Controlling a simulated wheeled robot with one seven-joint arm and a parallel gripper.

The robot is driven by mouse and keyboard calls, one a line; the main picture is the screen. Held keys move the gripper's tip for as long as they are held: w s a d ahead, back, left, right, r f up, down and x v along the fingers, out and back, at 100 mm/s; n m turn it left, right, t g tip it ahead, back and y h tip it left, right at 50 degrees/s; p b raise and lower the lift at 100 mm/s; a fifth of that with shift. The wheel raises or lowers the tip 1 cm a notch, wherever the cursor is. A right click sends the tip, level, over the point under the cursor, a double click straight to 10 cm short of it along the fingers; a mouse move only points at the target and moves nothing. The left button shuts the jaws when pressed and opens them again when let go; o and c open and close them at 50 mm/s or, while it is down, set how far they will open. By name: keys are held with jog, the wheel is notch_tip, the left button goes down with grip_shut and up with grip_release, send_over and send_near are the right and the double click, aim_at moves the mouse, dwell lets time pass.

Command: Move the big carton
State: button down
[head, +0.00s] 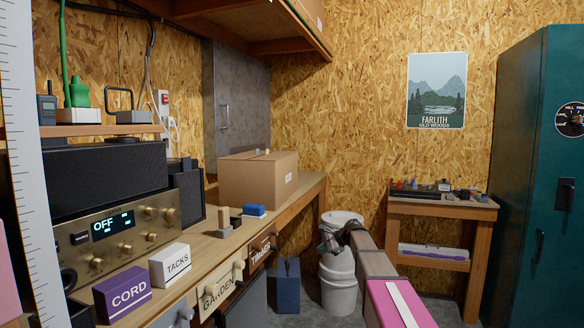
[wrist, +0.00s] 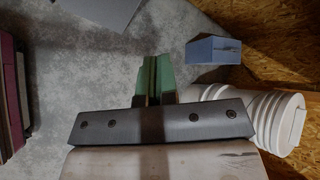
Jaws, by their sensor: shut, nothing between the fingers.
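The big carton (head: 258,180), a closed brown cardboard box with a small mark on its side, stands upright at the far end of the plank bench in the head view. My gripper (head: 326,242) is to the right of the bench and lower than the carton, near the white buckets, apart from the carton. In the wrist view the green fingers of my gripper (wrist: 155,76) are together with nothing between them, pointing over the grey floor. The carton does not show in the wrist view.
A blue block (head: 254,210) and small wooden blocks (head: 229,219) sit before the carton. TACKS (head: 170,264) and CORD (head: 122,291) boxes stand nearer. White buckets (head: 338,285) and a blue box (head: 287,287) stand on the floor. A small table (head: 440,208) is right.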

jog(key=w+r+m+t+y, duration=0.1)
jog(key=w+r+m+y, duration=0.15)
jog(key=w+r, duration=0.6)
jog(key=w+r+m+y, duration=0.25)
jog(key=w+r, duration=0.35)
jog(key=r, duration=0.5)
jog(key=m+y, duration=0.3)
send_near(288, 164)
jog(key=shift+t, duration=0.4)
jog(key=x, duration=0.7)
jog(key=shift+s+a+f, duration=0.1)
jog(key=shift+s+a, duration=0.25)
jog(key=shift+s+a, duration=0.1)
